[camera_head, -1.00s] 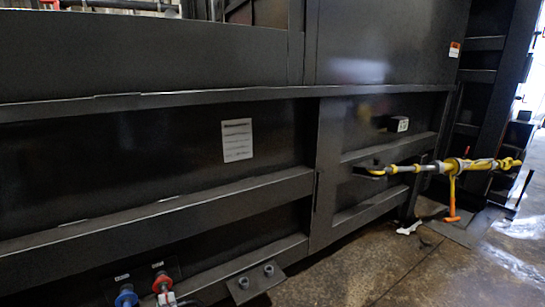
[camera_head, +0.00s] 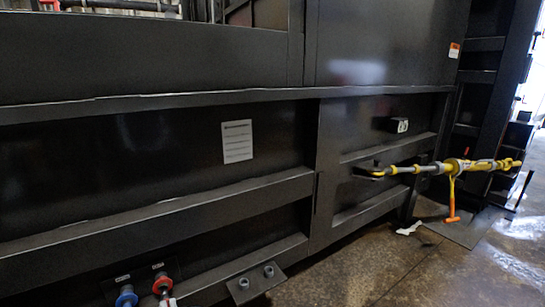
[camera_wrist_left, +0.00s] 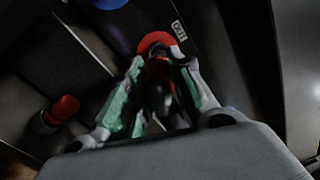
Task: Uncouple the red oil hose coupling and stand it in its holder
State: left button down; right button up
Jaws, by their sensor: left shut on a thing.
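In the head view the red coupling point (camera_head: 162,284) sits low at the left on the machine's side, beside the blue one (camera_head: 126,298). Only a small pale bit of my left gripper (camera_head: 169,302) shows there, at the bottom edge. In the left wrist view my left gripper (camera_wrist_left: 161,68) has its green-padded fingers on both sides of the dark body of the red oil hose coupling (camera_wrist_left: 157,92). A red ring (camera_wrist_left: 155,41) shows just beyond the fingertips. Whether the coupling is apart from its port is hidden. My right gripper is in no view.
A bracket with two round studs (camera_head: 257,282) juts out right of the ports. A separate red-capped cylinder (camera_wrist_left: 62,109) stands left of the gripper in the wrist view.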

pick_arm(q)
jog(key=shift+p+v, duration=0.3)
jog(key=shift+v, duration=1.3)
jog(key=shift+r, duration=0.15)
dwell(1.3)
